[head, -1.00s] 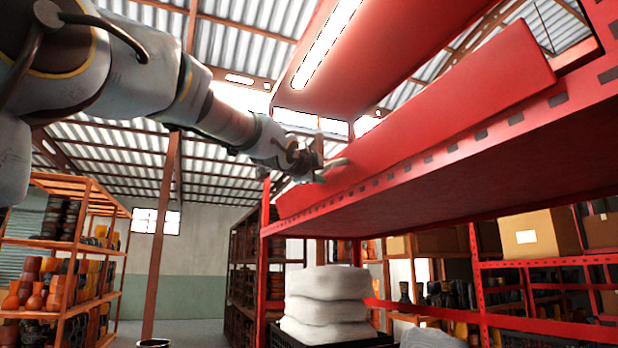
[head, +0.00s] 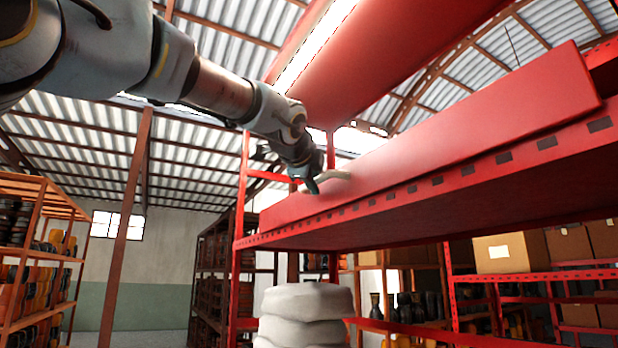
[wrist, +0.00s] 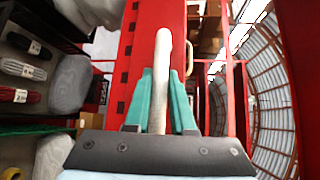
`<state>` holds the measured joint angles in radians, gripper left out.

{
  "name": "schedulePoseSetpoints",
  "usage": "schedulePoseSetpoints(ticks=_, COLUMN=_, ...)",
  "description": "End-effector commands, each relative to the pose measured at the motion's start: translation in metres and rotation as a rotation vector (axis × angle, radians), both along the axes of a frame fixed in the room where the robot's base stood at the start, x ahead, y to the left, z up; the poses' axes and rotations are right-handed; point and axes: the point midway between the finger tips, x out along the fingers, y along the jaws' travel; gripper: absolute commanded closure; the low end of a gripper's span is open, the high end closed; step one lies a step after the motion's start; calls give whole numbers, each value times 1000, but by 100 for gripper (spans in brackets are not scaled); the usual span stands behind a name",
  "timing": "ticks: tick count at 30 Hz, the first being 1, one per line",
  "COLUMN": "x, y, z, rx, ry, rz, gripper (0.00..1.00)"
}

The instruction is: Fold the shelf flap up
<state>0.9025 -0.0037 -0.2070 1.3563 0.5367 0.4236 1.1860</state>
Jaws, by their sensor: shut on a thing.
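The shelf flap is a long red panel (head: 440,135) along the front edge of the red shelf (head: 480,195) in the head view. It stands up from that edge, leaning by an amount I cannot tell. A pale rod-like handle (head: 338,174) sits near its left end. My gripper (head: 314,182) is at this handle. In the wrist view, the teal fingers of my gripper (wrist: 160,88) are shut around the pale handle (wrist: 164,48), with the red flap (wrist: 172,14) behind it. The fingertips are hard to make out in the head view.
A large red panel (head: 400,50) with a bright light strip hangs above the shelf. Stacked white sacks (head: 305,305) stand below the shelf's left end. Cardboard boxes (head: 510,250) stand on a rack behind. Open floor lies at the lower left.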

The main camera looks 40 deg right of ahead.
Motion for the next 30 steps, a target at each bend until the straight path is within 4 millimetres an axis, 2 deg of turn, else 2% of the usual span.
schedulePoseSetpoints(ticks=14, x=-2, y=-2, z=1, rx=13, ry=-5, rz=-3, gripper=100)
schedulePoseSetpoints(ticks=15, x=-2, y=-2, z=1, rx=12, ry=-5, rz=-3, gripper=75)
schedulePoseSetpoints(ticks=22, x=-2, y=-2, z=1, rx=13, ry=-3, rz=-2, gripper=50)
schedulePoseSetpoints(ticks=30, x=-2, y=-1, z=1, rx=13, ry=-3, rz=-1, gripper=48)
